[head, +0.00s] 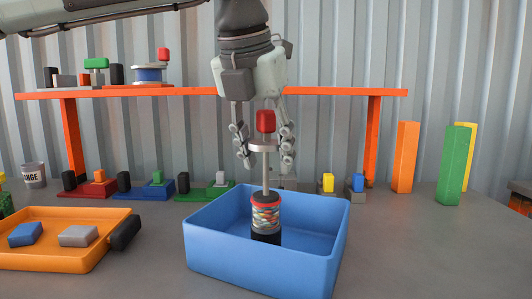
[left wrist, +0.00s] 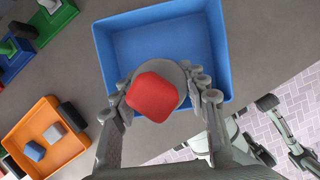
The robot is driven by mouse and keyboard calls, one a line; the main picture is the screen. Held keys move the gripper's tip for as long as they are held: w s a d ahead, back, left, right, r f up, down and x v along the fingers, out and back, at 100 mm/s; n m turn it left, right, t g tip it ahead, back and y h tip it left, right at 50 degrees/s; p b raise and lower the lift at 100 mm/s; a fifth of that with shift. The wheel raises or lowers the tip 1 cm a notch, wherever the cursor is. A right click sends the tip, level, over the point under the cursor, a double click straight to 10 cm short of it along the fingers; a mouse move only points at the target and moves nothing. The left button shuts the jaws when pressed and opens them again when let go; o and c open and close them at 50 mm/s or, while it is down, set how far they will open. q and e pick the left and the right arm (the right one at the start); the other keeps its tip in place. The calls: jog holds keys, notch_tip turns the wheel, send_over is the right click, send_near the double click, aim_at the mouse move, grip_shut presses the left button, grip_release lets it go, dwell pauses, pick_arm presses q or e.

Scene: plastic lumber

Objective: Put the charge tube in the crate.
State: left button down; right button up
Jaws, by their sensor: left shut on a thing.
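The charge tube (head: 266,217) hangs upright, with a red knob on top, a grey disc, a thin stem and a banded lower body with a black end. My left gripper (head: 265,150) is shut on it at the grey disc, below the red knob. In the left wrist view, my left gripper (left wrist: 160,95) has its fingers on both sides of the disc, and the red knob (left wrist: 152,97) hides the tube's lower part. The blue crate (head: 240,262) is under the tube. The lower end overlaps the crate's opening; I cannot tell whether it touches the floor.
An orange tray (head: 60,262) with a blue and a grey block stands at left. An orange shelf (head: 330,92) with several parts runs behind. Coloured bases stand below it. Orange (head: 405,157) and green (head: 453,165) posts stand at right. The table right of the crate is clear.

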pick_arm(q)
jog(key=c, duration=1.3)
grip_release()
jog(key=o, duration=0.5)
jog(key=shift+c, duration=0.2)
pick_arm(e)
jog(key=shift+r, duration=0.4)
pick_arm(q)
jog(key=shift+r, duration=0.1)
pick_arm(e)
jog(key=shift+r, duration=0.1)
pick_arm(q)
jog(key=shift+v, duration=0.95)
jog(key=v, duration=1)
jog(key=shift+p, duration=0.3)
pick_arm(e)
jog(key=shift+w+f, duration=0.1)
jog(key=shift+f, duration=0.85)
jog(key=shift+w+r, duration=0.15)
jog(key=shift+w, duration=0.1)
